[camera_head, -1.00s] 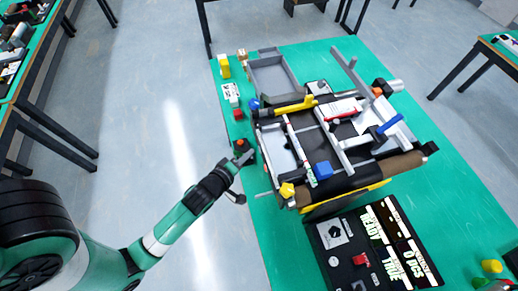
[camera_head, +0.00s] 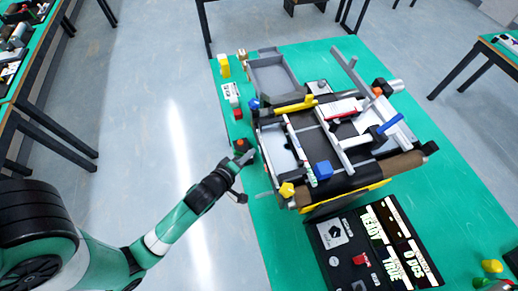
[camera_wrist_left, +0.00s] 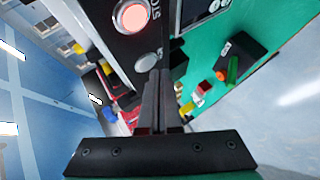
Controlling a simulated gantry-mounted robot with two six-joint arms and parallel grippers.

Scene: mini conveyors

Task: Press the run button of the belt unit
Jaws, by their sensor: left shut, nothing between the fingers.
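The belt unit (camera_head: 345,185) stands on the green table in the head view, with parts on and around its dark belt. In the left wrist view a black panel (camera_wrist_left: 118,45) carries a lit red round button (camera_wrist_left: 132,16) with partly cut-off white lettering beside it. A plain grey-white round button (camera_wrist_left: 147,62) sits below it; I cannot read a label for it. My left gripper (camera_head: 249,156) is at the unit's left side, shut and empty. In the wrist view its fingertips (camera_wrist_left: 160,75) are close beside the grey-white button; whether they touch it is unclear. My right gripper is out of view.
A black board with white lettering (camera_head: 328,262) lies in front of the unit. A grey tray (camera_head: 283,75) lies behind it. Small red, yellow and white items line the table's left edge. A dark box (camera_wrist_left: 243,55) stands right of the fingers in the wrist view.

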